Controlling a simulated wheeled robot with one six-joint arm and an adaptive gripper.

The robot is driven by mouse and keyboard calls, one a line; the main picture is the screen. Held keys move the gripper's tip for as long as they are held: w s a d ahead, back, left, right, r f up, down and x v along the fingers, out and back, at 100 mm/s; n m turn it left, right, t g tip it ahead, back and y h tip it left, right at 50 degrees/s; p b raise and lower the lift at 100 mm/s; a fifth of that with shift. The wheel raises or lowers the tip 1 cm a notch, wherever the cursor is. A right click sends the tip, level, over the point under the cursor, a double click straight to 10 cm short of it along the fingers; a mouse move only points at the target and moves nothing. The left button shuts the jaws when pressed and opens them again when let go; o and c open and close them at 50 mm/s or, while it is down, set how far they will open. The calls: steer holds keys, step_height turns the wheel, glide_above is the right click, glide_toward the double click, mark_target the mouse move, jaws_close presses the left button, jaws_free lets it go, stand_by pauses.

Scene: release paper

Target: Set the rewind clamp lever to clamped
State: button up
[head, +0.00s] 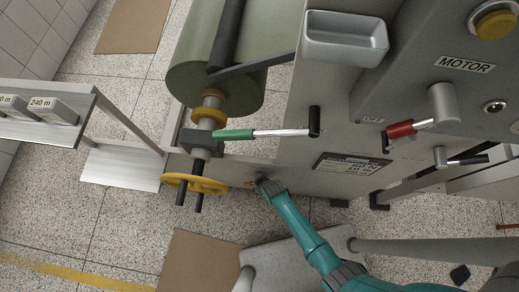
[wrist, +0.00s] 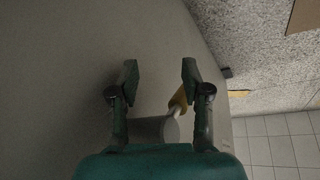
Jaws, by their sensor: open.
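My gripper (head: 256,182) is low in front of the grey machine panel, near its lower edge, and small in the head view. In the wrist view my gripper (wrist: 158,75) has its two fingers spread apart. A yellow piece with a pale round end (wrist: 172,130) shows between and behind the fingers, near the right one; I cannot tell whether they touch. A lever with a green grip (head: 235,134) and silver rod lies nearly level beside the roll's shaft block. A lever with a red grip (head: 400,130) sits further right. I cannot tell which lever is the rewind clamp lever.
A green roll (head: 215,75) hangs at upper left, with a yellow handwheel (head: 194,183) below it. A grey tray (head: 345,40) and a short black-tipped lever (head: 465,160) are on the machine. A shelf (head: 50,118) stands at left.

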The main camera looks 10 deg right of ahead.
steer(key=shift+r, duration=0.1)
steer(key=v, duration=1.2)
steer(key=shift+d, duration=0.1)
